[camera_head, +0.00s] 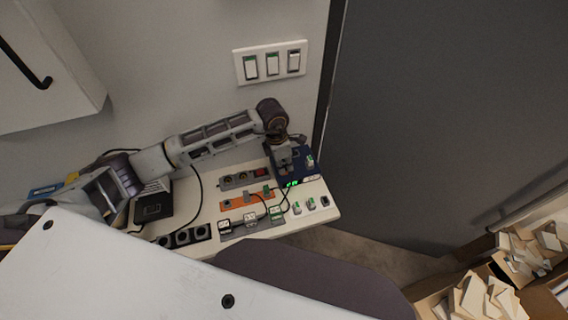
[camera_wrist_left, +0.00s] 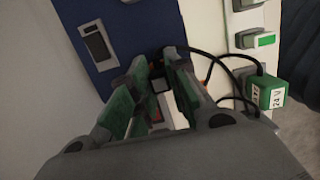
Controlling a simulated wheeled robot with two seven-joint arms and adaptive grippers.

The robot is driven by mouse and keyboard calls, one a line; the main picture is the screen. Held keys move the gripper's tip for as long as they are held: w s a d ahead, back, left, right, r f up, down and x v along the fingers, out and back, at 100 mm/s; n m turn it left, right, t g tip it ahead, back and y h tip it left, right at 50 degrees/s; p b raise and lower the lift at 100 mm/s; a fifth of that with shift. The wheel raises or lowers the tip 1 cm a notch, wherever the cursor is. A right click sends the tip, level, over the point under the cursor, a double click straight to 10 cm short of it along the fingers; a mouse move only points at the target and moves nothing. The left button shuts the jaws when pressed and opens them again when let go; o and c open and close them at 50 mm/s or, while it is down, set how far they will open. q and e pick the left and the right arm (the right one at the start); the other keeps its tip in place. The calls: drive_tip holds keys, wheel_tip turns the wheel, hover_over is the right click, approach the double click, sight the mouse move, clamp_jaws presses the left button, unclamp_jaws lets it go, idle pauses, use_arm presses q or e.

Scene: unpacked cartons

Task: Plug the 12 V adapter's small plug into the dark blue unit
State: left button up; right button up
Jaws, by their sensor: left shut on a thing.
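The dark blue unit (camera_head: 300,158) stands at the back right of the white table. In the left wrist view, the unit (camera_wrist_left: 132,28) fills the upper left and shows a grey-framed dark slot on its face. My left gripper (camera_head: 285,166) is over the unit's left part. In the wrist view, my left gripper (camera_wrist_left: 160,93) has green finger pads shut on a small dark plug (camera_wrist_left: 160,84), in front of the unit's lower edge. A black cable runs close behind the fingers. I cannot tell whether the plug touches the unit. My right gripper is not in view.
A green adapter (camera_wrist_left: 268,91) marked 24 V sits right of the gripper. An orange strip (camera_head: 232,206), a grey power strip (camera_head: 243,179) and several black sockets (camera_head: 183,238) crowd the table. Black cables loop over it. Wall switches (camera_head: 271,64) are behind.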

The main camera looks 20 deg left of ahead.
use_arm(q)
drive_tip(key=o, duration=0.9)
drive_tip(key=shift+s+a+r, duration=0.15)
drive_tip(key=shift+a+r, duration=0.1)
drive_tip(key=shift+r, duration=1.7)
drive_tip(key=shift+s+a+r, duration=0.2)
drive_tip(key=shift+a+r, duration=0.05)
drive_tip(key=shift+r, duration=1.75)
drive_tip(key=shift+s+a+r, duration=0.15)
drive_tip(key=shift+a+r, duration=0.1)
drive_tip(key=shift+r, duration=1.7)
